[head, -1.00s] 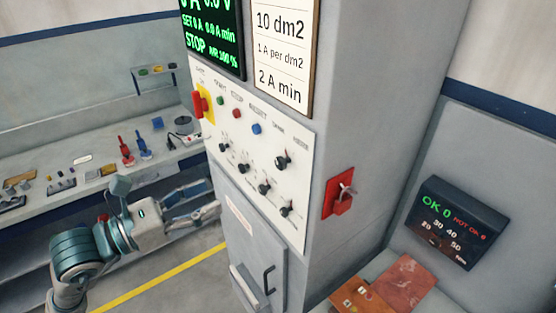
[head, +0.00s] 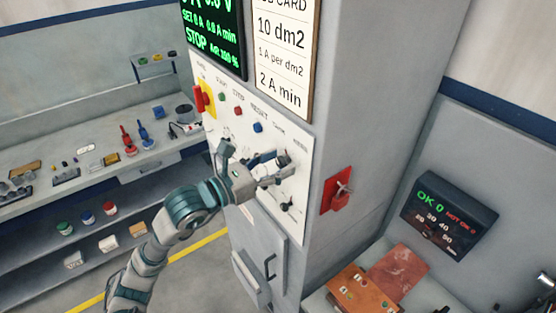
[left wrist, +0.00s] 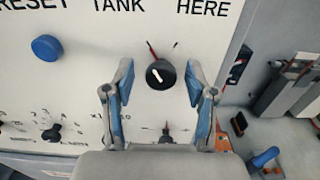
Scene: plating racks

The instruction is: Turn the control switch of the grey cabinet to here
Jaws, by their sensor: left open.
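A dark mark stands up and right, on the HERE side. The knob also shows in the head view (head: 283,160), partly behind my fingers. My left gripper (left wrist: 160,70) is open, one finger on each side of the knob. A gap shows between each finger and the knob. In the head view the gripper (head: 280,167) is at the panel. My right gripper is out of view.
A blue button (left wrist: 47,48) is left of the knob, and a smaller black knob (left wrist: 166,137) is below it. A red switch (head: 338,191) juts from the cabinet's side. A bench (head: 90,183) with tools stands at the left.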

